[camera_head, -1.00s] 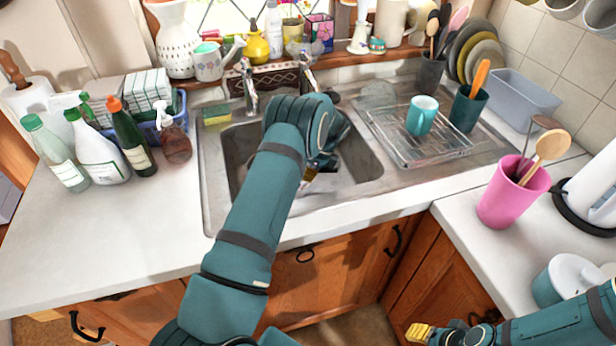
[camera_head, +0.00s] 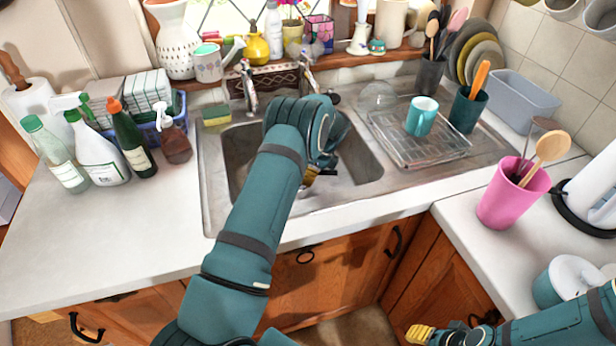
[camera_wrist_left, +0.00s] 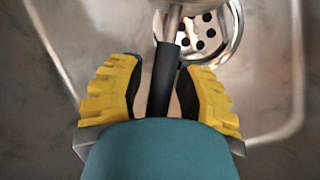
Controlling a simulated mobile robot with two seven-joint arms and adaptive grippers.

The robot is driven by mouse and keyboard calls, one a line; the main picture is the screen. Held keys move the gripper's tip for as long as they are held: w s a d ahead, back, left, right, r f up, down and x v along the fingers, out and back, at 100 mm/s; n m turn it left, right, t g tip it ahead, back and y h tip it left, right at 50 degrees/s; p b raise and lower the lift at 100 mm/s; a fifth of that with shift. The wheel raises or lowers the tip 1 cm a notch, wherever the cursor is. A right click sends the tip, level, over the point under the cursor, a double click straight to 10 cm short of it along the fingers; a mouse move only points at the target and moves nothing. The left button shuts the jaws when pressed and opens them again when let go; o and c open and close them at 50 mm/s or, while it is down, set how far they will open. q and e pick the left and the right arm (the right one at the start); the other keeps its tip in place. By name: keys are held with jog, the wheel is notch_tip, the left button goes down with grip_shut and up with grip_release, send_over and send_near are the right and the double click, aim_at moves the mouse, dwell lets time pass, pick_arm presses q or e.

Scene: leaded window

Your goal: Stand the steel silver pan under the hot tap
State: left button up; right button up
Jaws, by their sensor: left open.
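In the left wrist view, a black handle (camera_wrist_left: 163,82) lies between the yellow fingers of my left gripper (camera_wrist_left: 160,95). The fingers are open, one on each side, with gaps to the handle. A steel neck joins it to the pan (camera_wrist_left: 174,4), which is mostly cut off by the top edge. In the head view, my left gripper (camera_head: 316,176) is low over the sink basin, and my arm hides the pan. Two taps, a left one (camera_head: 249,88) and a right one (camera_head: 306,76), stand behind the basin. My right gripper (camera_head: 421,333) is at the bottom edge; its opening is unclear.
The round drain (camera_wrist_left: 213,42) is beside the handle. A wire rack (camera_head: 425,150) with a teal mug (camera_head: 421,116) stands right of the basin. Several bottles (camera_head: 95,150) stand to the left. A pink pot (camera_head: 512,195) is on the right counter.

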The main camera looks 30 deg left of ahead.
pick_arm(q)
jog(key=p+v, duration=0.1)
jog(key=v, duration=1)
jog(key=shift+r, duration=0.3)
jog(key=shift+w, duration=0.1)
